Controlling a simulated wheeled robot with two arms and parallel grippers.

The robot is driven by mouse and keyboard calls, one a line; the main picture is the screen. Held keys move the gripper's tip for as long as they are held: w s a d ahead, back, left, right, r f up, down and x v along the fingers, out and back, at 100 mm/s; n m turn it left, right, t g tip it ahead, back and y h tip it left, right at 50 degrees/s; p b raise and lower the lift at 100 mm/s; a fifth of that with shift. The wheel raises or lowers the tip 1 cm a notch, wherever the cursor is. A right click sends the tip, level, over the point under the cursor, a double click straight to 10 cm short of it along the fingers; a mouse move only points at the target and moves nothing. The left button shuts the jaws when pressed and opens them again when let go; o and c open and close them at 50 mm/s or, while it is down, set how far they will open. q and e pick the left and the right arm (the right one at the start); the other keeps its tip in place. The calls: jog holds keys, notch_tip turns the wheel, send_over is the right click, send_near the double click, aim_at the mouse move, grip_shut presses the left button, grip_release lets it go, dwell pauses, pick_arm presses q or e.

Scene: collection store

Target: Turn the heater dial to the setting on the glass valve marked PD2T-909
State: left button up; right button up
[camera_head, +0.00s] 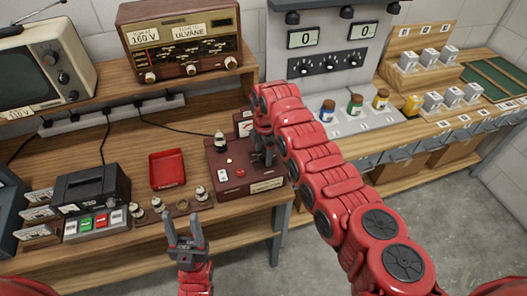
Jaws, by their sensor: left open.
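A dark red tester box (213,161) stands at the right end of the wooden bench. A glass valve (219,141) sits upright at its upper left. Small red and white controls show on its top. My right gripper (263,155) points down over the box's right side; its arm hides part of the box. I cannot pick out the heater dial or tell whether the gripper touches it. More small valves (201,194) stand along the bench front; their markings are too small to read. My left gripper (186,216) is open and empty in front of them.
A red tray (167,169) lies left of the box. A black device (92,187) with coloured buttons stands at the left. A radio (181,40) and a television (42,60) sit on the shelf behind. Bottles (356,104) stand on the right-hand counter.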

grip_shut()
jog(key=shift+f+m+b, duration=0.2)
jog(key=shift+m+b, duration=0.6)
jog(key=shift+b, duration=0.35)
jog(key=m+b, duration=0.4)
jog(key=shift+b, duration=0.4)
jog(key=shift+r+m+h+b, duration=0.2)
jog(key=shift+m+h+b, duration=0.1)
jog(key=shift+m+b, duration=1.2)
jog(key=shift+o, duration=0.7)
grip_release()
jog(key=shift+r, duration=0.15)
